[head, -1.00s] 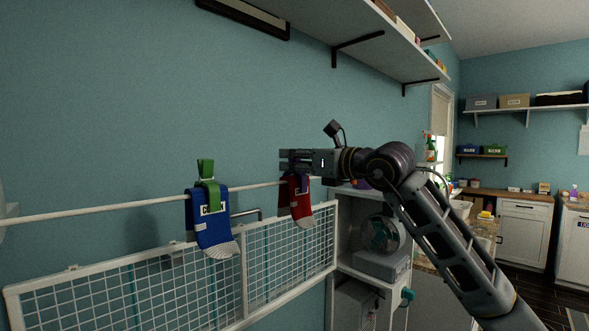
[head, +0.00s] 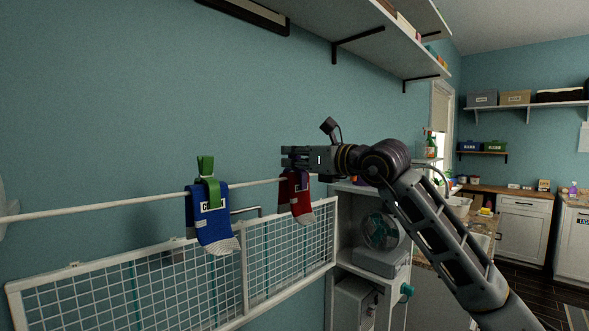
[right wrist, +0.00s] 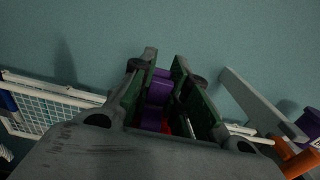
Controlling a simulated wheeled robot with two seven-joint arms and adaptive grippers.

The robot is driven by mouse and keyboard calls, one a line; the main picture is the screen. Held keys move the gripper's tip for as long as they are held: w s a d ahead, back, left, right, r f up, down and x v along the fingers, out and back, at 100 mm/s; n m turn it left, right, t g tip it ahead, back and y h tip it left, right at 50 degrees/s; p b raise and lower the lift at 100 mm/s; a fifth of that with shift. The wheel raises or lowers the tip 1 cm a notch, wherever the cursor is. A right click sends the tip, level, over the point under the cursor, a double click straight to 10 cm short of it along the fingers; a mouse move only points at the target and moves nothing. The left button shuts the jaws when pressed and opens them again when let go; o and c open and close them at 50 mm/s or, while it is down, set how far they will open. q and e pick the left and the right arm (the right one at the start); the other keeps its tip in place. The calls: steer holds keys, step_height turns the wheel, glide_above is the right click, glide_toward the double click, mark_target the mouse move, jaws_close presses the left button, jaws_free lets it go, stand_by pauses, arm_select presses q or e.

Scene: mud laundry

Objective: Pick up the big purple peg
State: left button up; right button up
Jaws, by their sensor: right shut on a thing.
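The big purple peg (head: 304,181) sits at the top of the red sock (head: 295,204) on the white line. In the right wrist view the purple peg (right wrist: 157,96) lies between the two fingers. My right gripper (head: 292,157) comes in from the right, level above the red sock, and is shut on the peg. Its fingers cover the upper part of the peg in the head view. A bit of red shows below the peg in the wrist view. My left gripper is not in view.
A blue sock (head: 208,231) hangs to the left under a green peg (head: 207,184). White mesh panels (head: 200,275) stand below the line. A shelf unit with a fan (head: 381,231) is at the right. A wall shelf (head: 365,40) is overhead.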

steer(key=shift+r, duration=0.2)
step_height(320, 180, up, 8)
steer(key=shift+f, duration=0.15)
steer(key=shift+r, duration=0.95)
stand_by(0.3)
